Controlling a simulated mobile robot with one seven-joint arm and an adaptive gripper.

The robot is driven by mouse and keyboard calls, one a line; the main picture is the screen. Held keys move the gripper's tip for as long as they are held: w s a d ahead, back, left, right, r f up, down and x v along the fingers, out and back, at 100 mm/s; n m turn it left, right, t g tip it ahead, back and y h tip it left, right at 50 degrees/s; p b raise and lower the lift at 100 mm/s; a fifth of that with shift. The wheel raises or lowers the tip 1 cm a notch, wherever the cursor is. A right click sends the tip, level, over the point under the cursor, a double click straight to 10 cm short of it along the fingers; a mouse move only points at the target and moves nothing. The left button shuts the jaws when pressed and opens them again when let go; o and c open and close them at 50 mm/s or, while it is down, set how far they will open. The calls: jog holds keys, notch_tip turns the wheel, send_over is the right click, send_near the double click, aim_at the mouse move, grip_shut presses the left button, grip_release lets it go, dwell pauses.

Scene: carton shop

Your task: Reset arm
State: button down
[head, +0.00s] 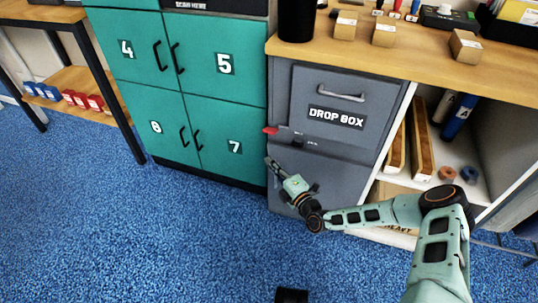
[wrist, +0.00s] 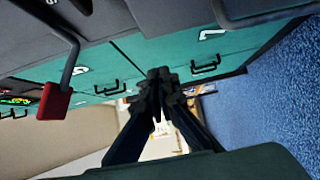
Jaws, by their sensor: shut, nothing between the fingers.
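My gripper (head: 269,161) is in front of the grey drop box, low at its left edge near the teal lockers. In the wrist view its fingers (wrist: 158,74) are together with nothing between them. My mint-green arm (head: 385,212) reaches in from the lower right, with its elbow at the right in front of the open shelf. The drop box (head: 345,87) has a handle on its upper front and a red-tipped lever (head: 270,131) sticking out to the left, just above my gripper. The red tip also shows at the left of the wrist view (wrist: 55,101).
Teal lockers (head: 223,90) stand shut to the left of the drop box. A wooden counter (head: 420,65) above holds small cartons and a black cylinder (head: 297,18). The open shelf (head: 482,150) holds rolls and long pieces. Blue carpet (head: 150,230) is largely clear; a small black object (head: 291,295) lies in front.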

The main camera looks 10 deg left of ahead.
jog(key=p+v, duration=0.1)
jog(key=v, duration=0.7)
jog(key=shift+s+a, duration=0.2)
jog(key=shift+s, duration=0.15)
jog(key=shift+p, duration=0.3)
